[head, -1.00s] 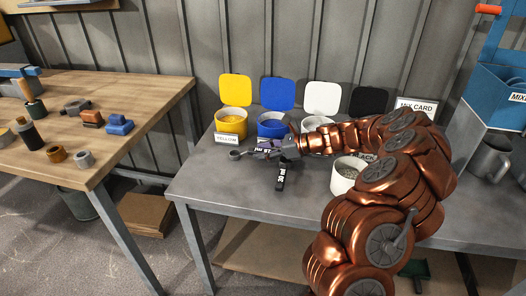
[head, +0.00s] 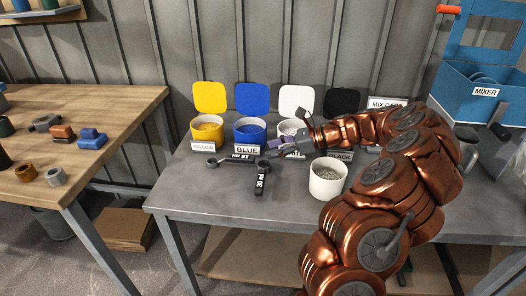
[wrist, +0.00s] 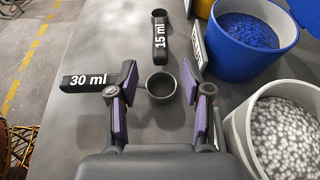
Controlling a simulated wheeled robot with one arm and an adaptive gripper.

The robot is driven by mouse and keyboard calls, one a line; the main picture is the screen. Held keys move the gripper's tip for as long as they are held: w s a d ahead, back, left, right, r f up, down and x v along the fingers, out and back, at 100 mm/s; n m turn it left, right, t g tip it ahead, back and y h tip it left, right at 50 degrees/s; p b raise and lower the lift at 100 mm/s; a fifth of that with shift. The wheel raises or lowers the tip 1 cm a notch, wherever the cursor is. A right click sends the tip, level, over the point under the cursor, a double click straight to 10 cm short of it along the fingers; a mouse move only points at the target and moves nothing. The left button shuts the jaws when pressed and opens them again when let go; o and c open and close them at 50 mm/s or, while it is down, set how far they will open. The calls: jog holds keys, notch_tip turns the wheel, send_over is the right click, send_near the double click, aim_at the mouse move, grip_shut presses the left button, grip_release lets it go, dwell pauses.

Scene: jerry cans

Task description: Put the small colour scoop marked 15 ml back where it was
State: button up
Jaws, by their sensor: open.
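The small dark scoop marked 15 ml (wrist: 160,42) lies flat on the grey table, beyond my fingertips in the wrist view. In the head view the 15 ml scoop (head: 237,158) lies in front of the yellow and blue tubs, its bowl to the left. The larger scoop marked 30 ml (wrist: 88,81) lies beside it, handle pointing left in the wrist view; its bowl appears between my fingers. In the head view its handle (head: 261,183) points to the front. My gripper (wrist: 160,98) is open and holds nothing; it also shows in the head view (head: 276,149).
Tubs of yellow (head: 206,140), blue (wrist: 222,58) and white (wrist: 236,128) stand along the back with raised lids. A white cup (head: 327,184) stands at front right, near my arm. The blue mixer (head: 467,100) is far right. The table's front left is clear.

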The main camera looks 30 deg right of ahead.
jog(key=shift+s+d+r, duration=0.1)
jog(key=shift+s+d, duration=0.05)
jog(key=shift+d, duration=0.05)
jog(key=s+a+r+n+g+h, duration=0.15)
jog(key=s+a+n+g, duration=0.4)
jog(key=a, duration=0.65)
jog(key=s+a+r+n+g, duration=0.3)
jog(key=s+a+n, duration=0.45)
jog(key=a, duration=0.45)
jog(key=s+a+f+n+g+h, duration=0.25)
jog(key=s+n+h, duration=0.35)
jog(key=s, duration=0.6)
jog(key=s+d+f+n+h, duration=0.1)
jog(key=s+d+n, duration=0.2)
jog(key=s, duration=0.3)
jog(key=s+d+f+n+h, duration=0.2)
jog(key=s+d+n, duration=0.1)
jog(key=s, duration=0.3)
jog(key=shift+s+f, duration=0.25)
